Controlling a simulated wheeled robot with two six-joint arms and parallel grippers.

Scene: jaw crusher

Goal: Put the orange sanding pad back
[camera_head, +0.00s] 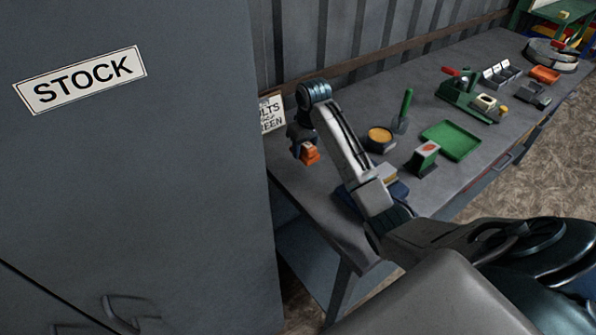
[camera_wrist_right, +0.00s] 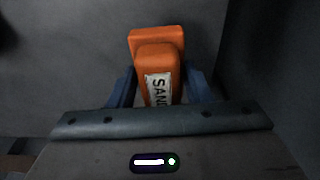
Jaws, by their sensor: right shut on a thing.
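The orange sanding pad (camera_head: 310,153) is at the left end of the workbench in the head view, close to the stock cabinet. My right gripper (camera_head: 304,143) is shut on it. In the right wrist view the pad (camera_wrist_right: 157,50) sits between the two blue fingers (camera_wrist_right: 160,90), and a white label reading "SAND" shows on it. I cannot tell whether the pad touches the bench. My left gripper is in neither view.
A grey cabinet (camera_head: 130,180) marked STOCK stands left of the bench (camera_head: 330,205). A sign (camera_head: 271,113) stands behind the gripper. A yellow-topped round tin (camera_head: 380,136), a green tray (camera_head: 451,140) and a green-and-red block (camera_head: 424,158) are to the right.

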